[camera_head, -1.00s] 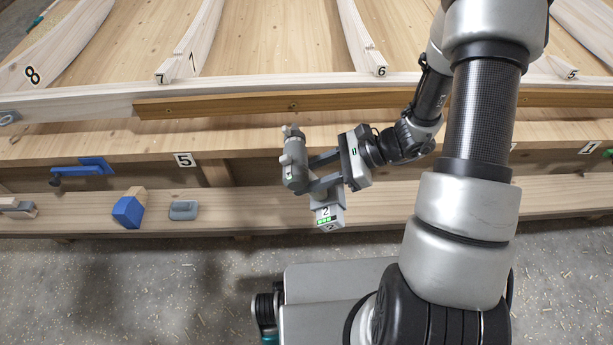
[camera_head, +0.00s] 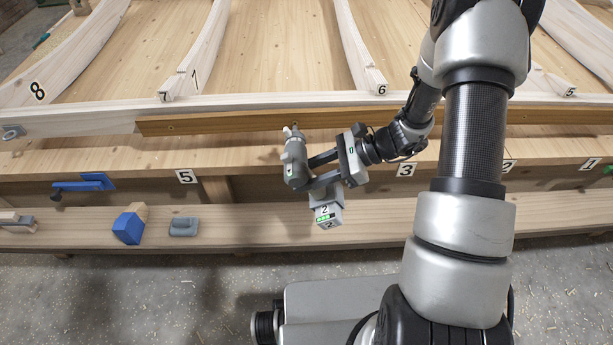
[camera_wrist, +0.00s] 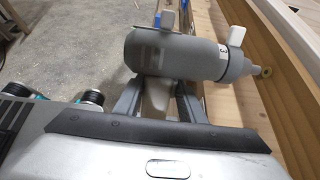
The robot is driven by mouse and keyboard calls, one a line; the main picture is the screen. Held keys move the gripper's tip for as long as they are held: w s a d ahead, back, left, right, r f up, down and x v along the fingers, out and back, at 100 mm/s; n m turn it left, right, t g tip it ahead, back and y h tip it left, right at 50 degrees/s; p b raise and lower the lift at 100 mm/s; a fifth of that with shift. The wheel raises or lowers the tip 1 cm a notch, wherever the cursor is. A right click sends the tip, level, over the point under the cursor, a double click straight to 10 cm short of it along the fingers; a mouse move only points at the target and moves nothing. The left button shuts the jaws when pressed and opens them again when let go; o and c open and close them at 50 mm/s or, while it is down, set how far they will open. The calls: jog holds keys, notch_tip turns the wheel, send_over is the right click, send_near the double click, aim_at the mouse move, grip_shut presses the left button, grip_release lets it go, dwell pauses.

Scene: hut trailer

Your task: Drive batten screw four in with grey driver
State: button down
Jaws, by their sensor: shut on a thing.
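My gripper (camera_head: 308,172) is shut on the grey driver (camera_head: 296,165), across its handle. The driver's nose points away from me, toward the brown batten (camera_head: 220,123). In the wrist view the grey driver (camera_wrist: 165,52) lies across my gripper (camera_wrist: 158,95), its nose pointing right. A small round brass-coloured piece (camera_wrist: 264,71) shows just beyond the nose, against the batten (camera_wrist: 250,40). I cannot tell whether the bit touches a screw head. The driver's base, marked 2 (camera_head: 328,215), hangs above the front beam. A screw (camera_head: 170,128) shows near the batten's left end.
A blue clamp (camera_head: 85,184), a blue block (camera_head: 129,226) and a grey piece (camera_head: 184,227) lie to the left. Pale ribs (camera_head: 358,50) run back behind the batten. Number tags line the ledge (camera_head: 240,160).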

jog(key=shift+w, duration=0.2)
dwell(0.5)
jog(key=shift+w, duration=0.35)
jog(key=shift+w+r, duration=0.1)
jog(key=shift+w, duration=0.95)
dwell(1.8)
